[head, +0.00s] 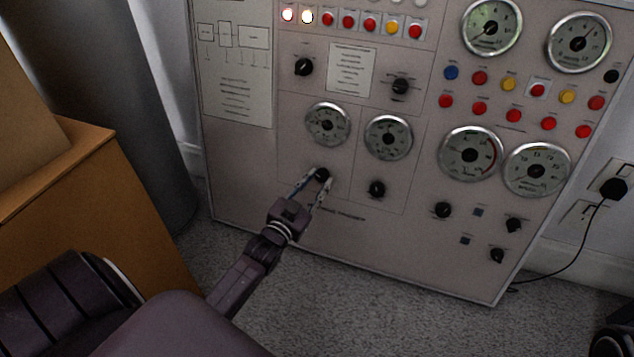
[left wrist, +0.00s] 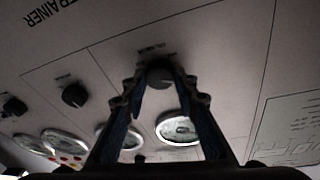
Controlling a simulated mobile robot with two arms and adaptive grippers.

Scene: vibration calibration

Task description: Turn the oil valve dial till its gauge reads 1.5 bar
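My left gripper (head: 319,178) is at a black dial (head: 322,174) low on the left of the grey panel. In the left wrist view, which shows the panel upside down, the gripper's fingers (left wrist: 161,76) lie on both sides of this dial (left wrist: 159,74) and look closed on it. The dial's label is too small to read, so I cannot confirm it is the oil valve. A round gauge (head: 327,124) sits directly above it and also shows in the left wrist view (left wrist: 178,129). I cannot read its needle.
A second dial (head: 377,188) with its own gauge (head: 388,137) is close to the right. More dials, gauges, buttons and lit lamps (head: 298,16) cover the panel (head: 400,240). A brown cabinet (head: 110,200) stands at left. A black plug and cable (head: 613,188) hang at right.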

